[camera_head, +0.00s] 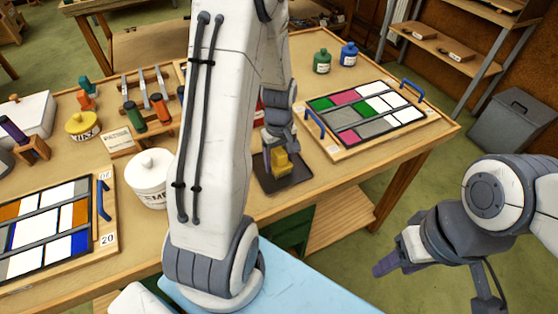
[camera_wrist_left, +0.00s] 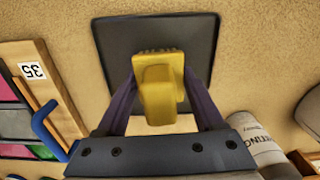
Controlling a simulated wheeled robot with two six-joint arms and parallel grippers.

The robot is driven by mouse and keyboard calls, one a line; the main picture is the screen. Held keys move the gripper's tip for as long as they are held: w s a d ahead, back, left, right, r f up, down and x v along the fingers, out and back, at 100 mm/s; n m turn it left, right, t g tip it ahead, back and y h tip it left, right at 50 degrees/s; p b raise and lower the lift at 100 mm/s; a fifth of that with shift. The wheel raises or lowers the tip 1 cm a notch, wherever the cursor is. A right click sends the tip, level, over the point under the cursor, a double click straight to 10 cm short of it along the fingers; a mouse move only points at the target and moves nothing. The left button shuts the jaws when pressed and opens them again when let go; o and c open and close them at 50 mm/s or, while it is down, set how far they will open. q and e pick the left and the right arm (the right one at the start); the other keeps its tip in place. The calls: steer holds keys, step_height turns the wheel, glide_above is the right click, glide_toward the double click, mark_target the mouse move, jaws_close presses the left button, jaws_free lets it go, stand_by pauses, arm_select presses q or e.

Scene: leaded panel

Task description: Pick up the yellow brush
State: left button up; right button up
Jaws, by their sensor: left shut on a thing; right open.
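The yellow brush (camera_head: 281,163) is over a dark square mat (camera_head: 296,176) on the table, right of the middle in the head view. In the left wrist view the yellow brush (camera_wrist_left: 158,88) sits between the two purple fingers of my left gripper (camera_wrist_left: 160,105), which is shut on it. The dark mat (camera_wrist_left: 205,40) shows behind it there. I cannot tell whether the brush still touches the mat. My left arm hides part of the table in the head view. My right gripper (camera_head: 386,264) is open and empty, off the table at the lower right.
A leaded panel with blue handles (camera_head: 372,115) lies right of the mat, another panel (camera_head: 48,235) at the left. A white lidded jar (camera_head: 147,182) stands left of my arm. Green (camera_head: 322,62) and blue (camera_head: 349,54) bottles stand at the back. A grey bin (camera_head: 512,118) is on the floor.

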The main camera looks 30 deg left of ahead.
mark_target(279, 149)
arm_select(q)
steer(key=shift+w+r, duration=0.1)
steer(key=shift+r, duration=0.5)
step_height(279, 149, up, 3)
steer(key=shift+f, duration=0.2)
steer(key=w+d+r+b, duration=0.1)
steer(key=w+d+r, duration=0.2)
steer(key=d+r, duration=0.4)
steer(key=d, duration=0.4)
steer(key=shift+d, duration=0.15)
steer(key=shift+r, duration=0.1)
